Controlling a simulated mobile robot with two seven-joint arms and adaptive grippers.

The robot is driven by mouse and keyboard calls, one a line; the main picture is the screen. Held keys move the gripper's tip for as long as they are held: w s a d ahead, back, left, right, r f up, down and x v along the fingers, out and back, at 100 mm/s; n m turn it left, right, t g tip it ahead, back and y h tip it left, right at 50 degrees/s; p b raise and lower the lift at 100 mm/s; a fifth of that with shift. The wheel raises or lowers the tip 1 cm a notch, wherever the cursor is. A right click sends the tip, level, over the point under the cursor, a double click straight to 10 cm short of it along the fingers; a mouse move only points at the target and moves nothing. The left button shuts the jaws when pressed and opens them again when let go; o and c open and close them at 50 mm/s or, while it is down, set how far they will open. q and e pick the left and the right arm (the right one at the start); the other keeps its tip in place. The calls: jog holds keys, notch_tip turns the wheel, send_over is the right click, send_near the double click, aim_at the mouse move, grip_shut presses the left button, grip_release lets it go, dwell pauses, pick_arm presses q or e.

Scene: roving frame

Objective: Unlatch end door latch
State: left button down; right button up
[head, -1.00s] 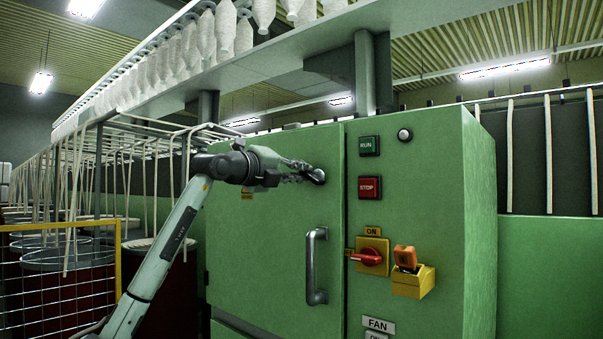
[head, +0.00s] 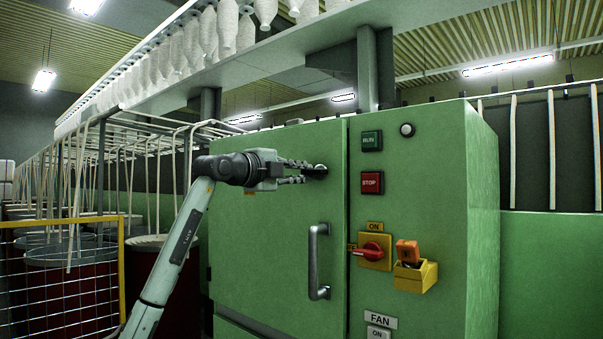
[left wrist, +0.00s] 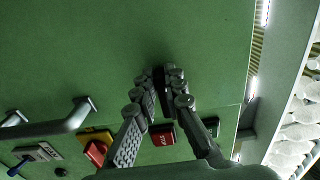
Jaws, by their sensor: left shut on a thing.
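The green end door (head: 270,225) of the machine stands closed against its frame, with a grey bar handle (head: 317,262) lower on it. The dark latch (head: 320,171) is near the door's upper right edge. My left gripper (head: 306,172) reaches it from the left and is shut on it, with one finger above the other. In the left wrist view the fingers close around the latch (left wrist: 160,76), which they mostly hide. My right gripper is not in view.
Right of the door are a green RUN button (head: 371,140), a red STOP button (head: 371,182), a red rotary switch (head: 371,250) and a yellow box (head: 415,275). A yellow-framed mesh fence (head: 60,275) stands at lower left.

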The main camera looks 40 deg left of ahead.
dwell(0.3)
pick_arm(q)
jog(key=c, duration=1.6)
grip_release()
jog(key=shift+s, duration=0.1)
jog(key=s, duration=1.1)
jog(key=shift+s+a, duration=0.4)
jog(key=shift+a, duration=0.05)
